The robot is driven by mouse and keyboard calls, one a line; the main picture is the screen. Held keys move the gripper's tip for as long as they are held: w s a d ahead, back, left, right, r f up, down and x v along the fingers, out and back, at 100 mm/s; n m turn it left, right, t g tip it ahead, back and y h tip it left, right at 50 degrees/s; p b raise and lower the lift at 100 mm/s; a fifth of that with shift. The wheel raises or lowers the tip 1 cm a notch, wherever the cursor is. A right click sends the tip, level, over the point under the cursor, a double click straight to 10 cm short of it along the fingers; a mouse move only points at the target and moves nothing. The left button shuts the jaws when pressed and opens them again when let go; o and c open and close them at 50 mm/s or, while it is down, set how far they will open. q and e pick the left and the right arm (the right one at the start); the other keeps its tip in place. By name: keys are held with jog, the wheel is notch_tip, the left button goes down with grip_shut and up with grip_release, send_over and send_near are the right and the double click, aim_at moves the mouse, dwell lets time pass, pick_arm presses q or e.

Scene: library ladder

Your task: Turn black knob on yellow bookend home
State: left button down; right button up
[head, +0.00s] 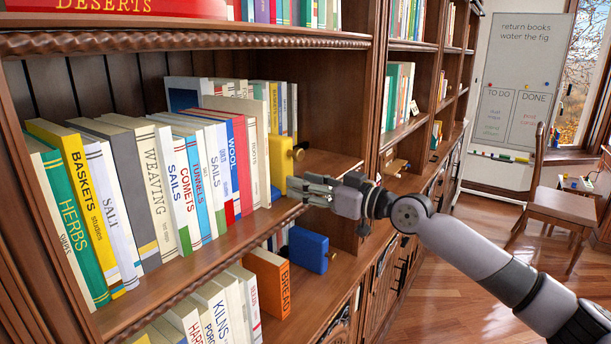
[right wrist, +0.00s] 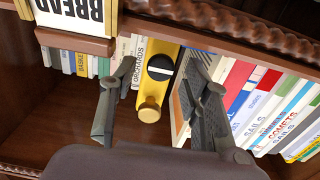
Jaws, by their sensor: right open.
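The yellow bookend (head: 281,165) stands upright at the right end of the book row on the middle shelf. In the right wrist view the bookend (right wrist: 165,52) carries a round black knob (right wrist: 159,67) with a white stripe across it, and a yellow round peg (right wrist: 149,113) sticks out of it. The black knob cannot be made out in the head view. My right gripper (head: 292,187) is open and empty at the shelf's front edge, just in front of the bookend. In the right wrist view its fingers (right wrist: 165,72) lie on either side of the bookend. My left gripper is out of view.
Books (head: 160,190) fill the shelf left of the bookend, and the shelf is bare to its right. A blue block (head: 308,250) and an orange book (head: 268,284) are on the shelf below. A chair (head: 560,207) and a whiteboard (head: 515,90) stand at the right.

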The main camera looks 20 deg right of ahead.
jog(key=shift+w+a, duration=0.15)
grip_shut()
dwell(0.5)
